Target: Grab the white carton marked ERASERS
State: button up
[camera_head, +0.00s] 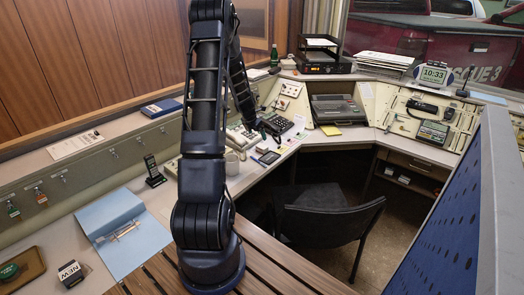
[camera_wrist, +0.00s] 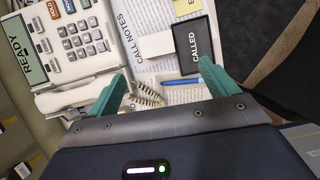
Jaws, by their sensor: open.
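No lettering ERASERS can be read in either view. In the wrist view a small plain white block or strip (camera_wrist: 157,44) lies beside a black-faced piece marked CALLED (camera_wrist: 195,42); I cannot tell whether it is the carton. My gripper (camera_wrist: 160,86) is open, its two green fingers apart above the desk with nothing held between them. A small coiled spring or cord (camera_wrist: 147,92) shows between the fingers, and a blue pen (camera_wrist: 184,82) lies close to the right finger. In the head view my arm reaches over the left desk, and the gripper end is hard to make out.
A desk phone with a READY display (camera_wrist: 72,35) stands left of the fingers. A CALL NOTES sheet (camera_wrist: 140,20) lies under the loose items. In the head view, a white-and-black box marked NEW (camera_head: 71,272), a blue folder (camera_head: 122,230) and a chair (camera_head: 330,215) are nearer.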

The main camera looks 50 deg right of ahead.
send_over(262, 146)
jog(key=a, duration=0.3)
jog(key=f, duration=0.5)
jog(key=shift+s+d+f, duration=0.15)
jog(key=shift+s+d, duration=0.05)
jog(key=shift+s, duration=0.05)
jog(key=shift+w+x, duration=0.15)
jog(key=shift+x, duration=1.2)
jog(key=shift+w+x, duration=0.2)
jog(key=shift+x, duration=1.15)
jog(key=c, duration=1.1)
